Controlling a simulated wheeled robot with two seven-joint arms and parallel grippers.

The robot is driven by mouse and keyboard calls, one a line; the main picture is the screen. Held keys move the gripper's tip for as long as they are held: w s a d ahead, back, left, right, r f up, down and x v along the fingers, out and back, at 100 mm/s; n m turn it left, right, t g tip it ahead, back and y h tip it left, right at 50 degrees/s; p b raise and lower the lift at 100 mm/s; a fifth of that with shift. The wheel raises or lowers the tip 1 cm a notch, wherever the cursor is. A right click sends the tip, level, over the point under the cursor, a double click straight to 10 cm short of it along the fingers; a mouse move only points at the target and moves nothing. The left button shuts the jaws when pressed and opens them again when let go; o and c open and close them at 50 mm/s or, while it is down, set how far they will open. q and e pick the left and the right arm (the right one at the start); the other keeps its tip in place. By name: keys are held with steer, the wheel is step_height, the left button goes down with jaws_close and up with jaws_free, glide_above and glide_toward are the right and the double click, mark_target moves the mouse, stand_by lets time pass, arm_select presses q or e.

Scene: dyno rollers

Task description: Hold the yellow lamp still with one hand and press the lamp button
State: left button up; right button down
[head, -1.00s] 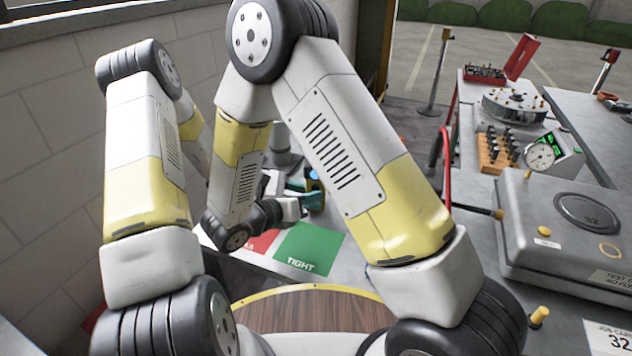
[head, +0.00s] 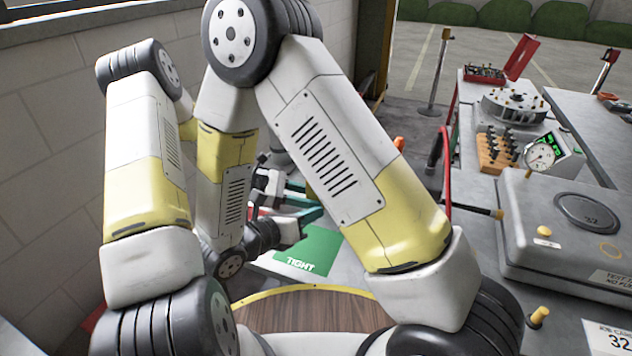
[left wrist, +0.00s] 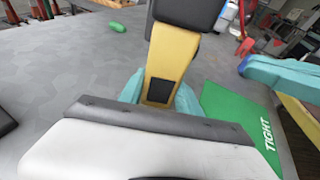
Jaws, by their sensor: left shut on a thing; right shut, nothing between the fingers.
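The yellow lamp (left wrist: 172,65) shows in the left wrist view as a yellow body with a black head and a dark square patch on its near face. My left gripper (left wrist: 160,96) has its teal fingers on either side of the lamp's lower body, shut on it. In the head view my right arm hides the lamp. My right gripper (head: 312,214) is shut and empty above the green card. A teal finger of it (left wrist: 285,76) also shows at the right of the left wrist view, apart from the lamp. I cannot make out the lamp button for certain.
A green card (head: 312,250) marked TIGHT lies on the grey bench. A small green object (left wrist: 118,27) lies farther back. A grey case (head: 570,235) and a wooden block with black pegs (head: 497,152) stand at the right. A wall closes off the left.

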arm_select(q)
steer(key=o, duration=1.1)
steer(key=shift+c, duration=0.2)
